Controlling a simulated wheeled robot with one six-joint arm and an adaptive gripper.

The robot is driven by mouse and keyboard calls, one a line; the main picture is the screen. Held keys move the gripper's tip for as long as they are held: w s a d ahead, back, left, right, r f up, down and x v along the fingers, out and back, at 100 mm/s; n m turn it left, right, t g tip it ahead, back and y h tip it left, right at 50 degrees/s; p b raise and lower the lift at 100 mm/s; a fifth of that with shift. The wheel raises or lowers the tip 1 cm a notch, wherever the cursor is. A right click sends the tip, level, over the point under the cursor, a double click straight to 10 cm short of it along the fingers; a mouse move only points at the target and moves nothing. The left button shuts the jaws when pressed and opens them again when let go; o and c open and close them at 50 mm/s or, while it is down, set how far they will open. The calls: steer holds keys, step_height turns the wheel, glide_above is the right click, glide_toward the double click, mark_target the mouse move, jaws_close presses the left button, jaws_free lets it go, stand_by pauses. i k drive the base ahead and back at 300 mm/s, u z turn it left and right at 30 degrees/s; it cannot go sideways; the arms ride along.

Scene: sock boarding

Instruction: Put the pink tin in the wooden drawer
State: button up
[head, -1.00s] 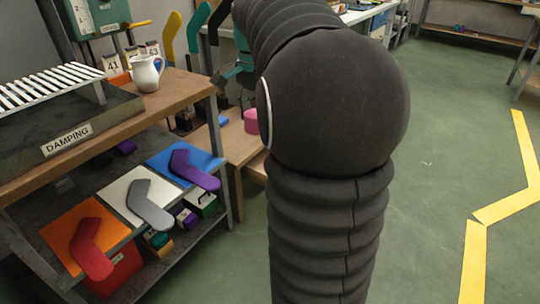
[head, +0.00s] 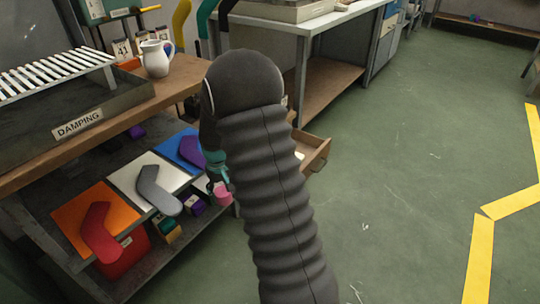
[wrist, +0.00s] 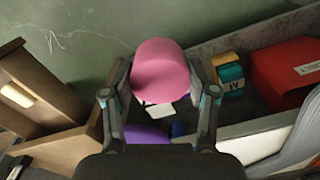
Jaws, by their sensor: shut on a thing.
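The pink tin (wrist: 160,70) is between the two fingers of my gripper (wrist: 158,98) in the wrist view, and they are shut on it. In the head view my gripper (head: 217,176) is mostly behind my arm, with the pink tin (head: 223,194) showing just below it. They are beside the right end of the lower rack. The wooden drawer (head: 318,157) stands pulled open right of my arm, partly hidden by it, with something pale inside. In the wrist view wooden drawer parts (wrist: 55,92) show at the left, apart from the tin.
The lower rack holds orange, white and blue boards (head: 182,150) with sock shapes on them. A red box (head: 118,252) and several small boxes sit beneath. A white jug (head: 155,58) stands on the upper shelf (head: 110,115). The green floor (head: 390,180) at right is clear.

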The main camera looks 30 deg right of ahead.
mark_target(303, 150)
steer(key=z, duration=3.5)
steer(key=k, duration=0.95)
steer(key=u, duration=1.85)
steer(key=i, duration=1.65)
steer(key=z, duration=0.05)
